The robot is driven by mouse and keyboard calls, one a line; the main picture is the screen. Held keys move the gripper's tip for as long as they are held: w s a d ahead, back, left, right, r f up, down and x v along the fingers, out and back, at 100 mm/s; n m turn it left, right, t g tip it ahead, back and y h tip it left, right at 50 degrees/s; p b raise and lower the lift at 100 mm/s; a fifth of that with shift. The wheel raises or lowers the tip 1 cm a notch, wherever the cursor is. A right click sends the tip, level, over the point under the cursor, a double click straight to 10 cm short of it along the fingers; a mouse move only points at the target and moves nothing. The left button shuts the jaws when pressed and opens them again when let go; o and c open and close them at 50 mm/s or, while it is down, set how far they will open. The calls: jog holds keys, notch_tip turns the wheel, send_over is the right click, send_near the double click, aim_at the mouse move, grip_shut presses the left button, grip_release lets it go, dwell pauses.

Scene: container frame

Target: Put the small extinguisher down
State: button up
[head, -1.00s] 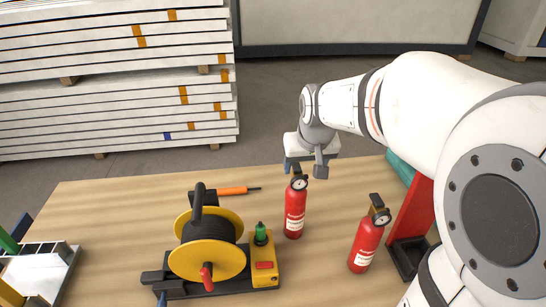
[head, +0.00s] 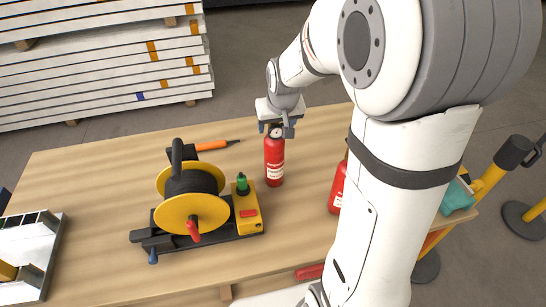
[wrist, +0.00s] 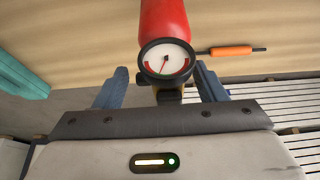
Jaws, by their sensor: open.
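A red extinguisher (head: 274,162) with a white label and a round gauge stands upright on the wooden table. My gripper (head: 277,128) is at its top, just behind it. In the wrist view, my gripper (wrist: 162,86) is open, with one blue-grey finger on each side of the extinguisher's head and a gap on both sides. The red body (wrist: 164,20) and the gauge (wrist: 164,62) show between the fingers there. A second red extinguisher (head: 337,190) stands to the right, mostly hidden behind my arm.
A yellow cable reel (head: 190,212) stands left of the extinguisher. An orange-handled screwdriver (head: 212,146) lies behind the reel. A teal object (head: 458,198) is at the table's right end. A yellow post (head: 492,176) stands beyond it. Bare table (head: 90,175) lies at the left.

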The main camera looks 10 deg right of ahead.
grip_shut()
dwell(0.5)
jog(key=shift+r, duration=0.15)
